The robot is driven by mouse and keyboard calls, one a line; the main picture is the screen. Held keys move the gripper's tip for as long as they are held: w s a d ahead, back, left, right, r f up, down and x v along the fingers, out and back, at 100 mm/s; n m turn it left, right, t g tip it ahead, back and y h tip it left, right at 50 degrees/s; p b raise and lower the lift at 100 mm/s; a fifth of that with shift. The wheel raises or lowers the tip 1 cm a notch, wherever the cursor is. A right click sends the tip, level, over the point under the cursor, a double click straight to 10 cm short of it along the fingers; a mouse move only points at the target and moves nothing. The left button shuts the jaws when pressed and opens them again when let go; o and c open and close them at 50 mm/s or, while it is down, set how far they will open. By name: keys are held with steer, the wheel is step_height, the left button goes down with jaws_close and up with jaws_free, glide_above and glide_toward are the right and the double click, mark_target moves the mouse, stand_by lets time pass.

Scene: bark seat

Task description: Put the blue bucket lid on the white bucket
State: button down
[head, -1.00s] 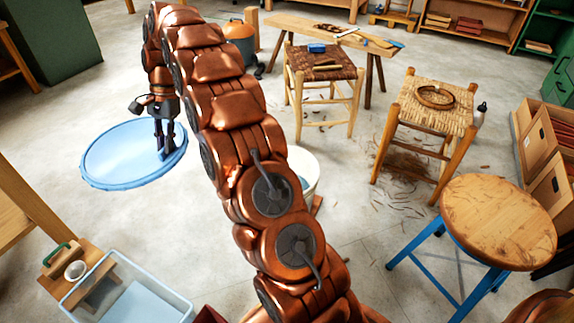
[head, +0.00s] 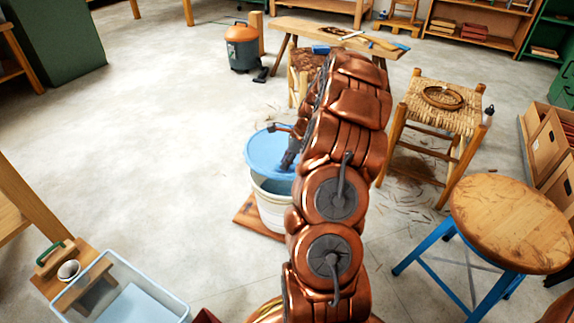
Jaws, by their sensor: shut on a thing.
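The white bucket (head: 272,208) stands on a wooden board (head: 247,213) on the floor, partly hidden behind my copper arm. The round blue lid (head: 268,150) is over the bucket's mouth, tilted, with its far side higher and a gap at the front showing the bucket's inside. I cannot tell whether its hidden right side touches the rim. My gripper (head: 287,162) is shut on the lid near its right side. The fingertips are small and partly hidden by the arm.
A clear plastic bin (head: 170,301) stands at the bottom left. A round wooden stool with blue legs (head: 505,222) and a woven-seat stool (head: 445,107) stand on the right. The floor left of the bucket is clear.

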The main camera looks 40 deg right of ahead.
mark_target(289, 170)
steer(key=shift+s+d+f, duration=0.15)
steer(key=shift+s+f, duration=0.05)
steer(key=shift+f, duration=0.05)
steer(key=shift+f+b, duration=2.45)
steer(key=shift+b, duration=0.05)
steer(key=shift+f+p, duration=0.6)
steer(key=shift+f, duration=0.45)
steer(key=shift+w+p, duration=0.1)
steer(key=shift+p, duration=0.7)
steer(key=shift+f+p, duration=0.35)
steer(key=shift+f, duration=0.45)
steer(key=c, duration=0.8)
jaws_free()
